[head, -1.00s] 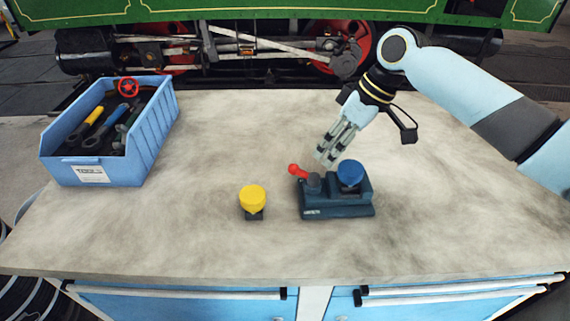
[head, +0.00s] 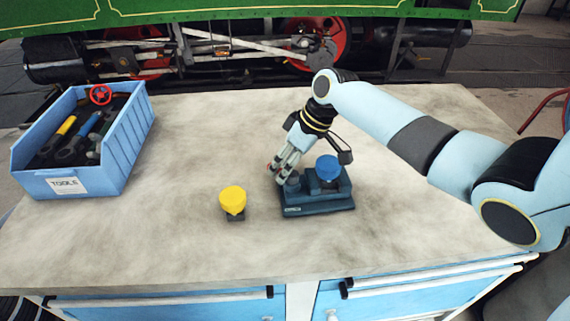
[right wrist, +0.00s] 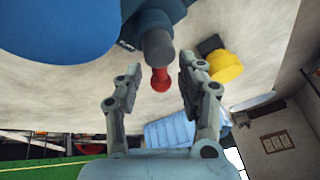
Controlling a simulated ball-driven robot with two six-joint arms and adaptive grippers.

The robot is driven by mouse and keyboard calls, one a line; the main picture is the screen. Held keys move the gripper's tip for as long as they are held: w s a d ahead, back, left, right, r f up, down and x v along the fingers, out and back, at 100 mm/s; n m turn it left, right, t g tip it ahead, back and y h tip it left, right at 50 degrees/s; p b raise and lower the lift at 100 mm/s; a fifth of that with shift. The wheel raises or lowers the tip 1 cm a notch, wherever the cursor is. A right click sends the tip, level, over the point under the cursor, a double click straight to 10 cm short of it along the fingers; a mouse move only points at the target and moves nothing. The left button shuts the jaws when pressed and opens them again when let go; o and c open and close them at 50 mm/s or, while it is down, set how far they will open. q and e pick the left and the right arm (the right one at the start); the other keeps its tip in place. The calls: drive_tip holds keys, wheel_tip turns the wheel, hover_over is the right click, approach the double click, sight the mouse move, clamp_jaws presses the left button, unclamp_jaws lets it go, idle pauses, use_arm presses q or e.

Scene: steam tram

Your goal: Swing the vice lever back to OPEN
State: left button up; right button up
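The dark blue vice (head: 318,205) stands on the workbench with a round blue part (head: 328,168) on top. Its lever has a red knob, mostly hidden behind my fingers in the head view; the red knob (right wrist: 160,80) shows clearly in the right wrist view. My right gripper (head: 279,172) is at the lever end, on the vice's left side. In the right wrist view its two fingers (right wrist: 161,88) are apart, with the red knob between them and a gap on both sides. My left gripper is not in view.
A yellow-topped piece (head: 232,200) stands on the bench just left of the vice. A blue tool crate (head: 120,150) with several tools is at the far left. The bench (head: 190,250) is clear in front. A green steam tram (head: 200,12) stands behind.

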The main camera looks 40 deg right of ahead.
drive_tip(key=shift+c, duration=0.3)
clamp_jaws()
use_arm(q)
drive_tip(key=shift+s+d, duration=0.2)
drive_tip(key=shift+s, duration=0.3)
